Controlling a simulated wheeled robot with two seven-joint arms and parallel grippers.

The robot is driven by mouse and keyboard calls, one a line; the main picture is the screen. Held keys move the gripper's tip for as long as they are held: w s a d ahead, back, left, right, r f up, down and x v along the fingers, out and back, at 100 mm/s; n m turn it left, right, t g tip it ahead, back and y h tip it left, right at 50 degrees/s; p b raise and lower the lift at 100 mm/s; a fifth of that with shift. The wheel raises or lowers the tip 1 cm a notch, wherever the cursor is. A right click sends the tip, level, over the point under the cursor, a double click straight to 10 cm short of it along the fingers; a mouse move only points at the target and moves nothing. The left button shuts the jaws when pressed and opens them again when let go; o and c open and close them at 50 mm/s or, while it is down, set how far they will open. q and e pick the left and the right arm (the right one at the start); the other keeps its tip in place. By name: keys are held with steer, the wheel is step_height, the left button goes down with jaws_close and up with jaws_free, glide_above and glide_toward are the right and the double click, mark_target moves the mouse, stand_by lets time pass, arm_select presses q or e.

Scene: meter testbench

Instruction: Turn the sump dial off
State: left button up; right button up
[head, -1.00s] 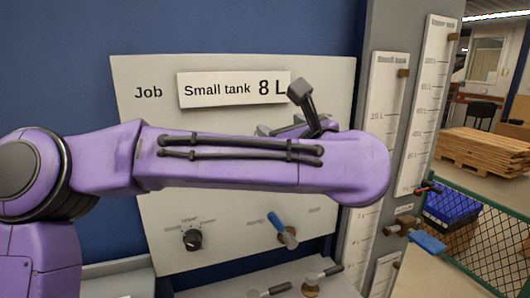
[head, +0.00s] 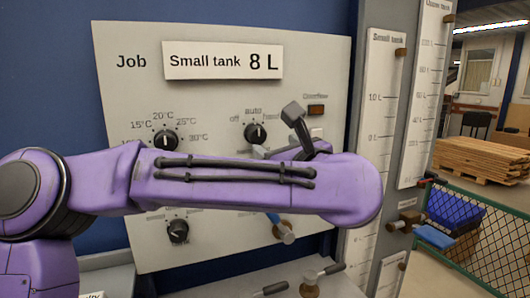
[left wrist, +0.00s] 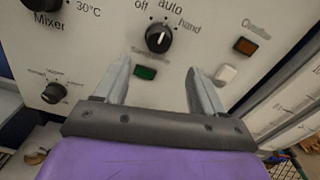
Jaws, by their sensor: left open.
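A black dial with a white mark (head: 255,132), ringed by off, auto and hand, is on the grey panel; it also shows in the left wrist view (left wrist: 158,38). Its own name is not readable, so I cannot confirm it is the sump dial. Its mark seems to point up, near auto. My left gripper (left wrist: 158,70) is open and empty, its two fingers reaching toward the panel just below this dial, apart from it. In the head view my purple left arm crosses the panel and mostly hides the gripper. My right gripper is out of view.
The mixer dial (head: 165,140) is to the left, a third dial (head: 178,231) lower. A green button (left wrist: 145,73) lies between the fingers, with a white switch (left wrist: 226,74) and orange lamp (left wrist: 244,46) to the right. A blue-handled valve (head: 281,228) sits below my arm.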

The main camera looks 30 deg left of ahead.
mark_target(259, 137)
arm_select(q)
steer(key=p+x, duration=0.4)
steer(key=x, duration=0.6)
steer(key=shift+s+a+r, duration=0.1)
steer(key=shift+w+a+p, duration=0.2)
steer(key=shift+a+p, duration=0.1)
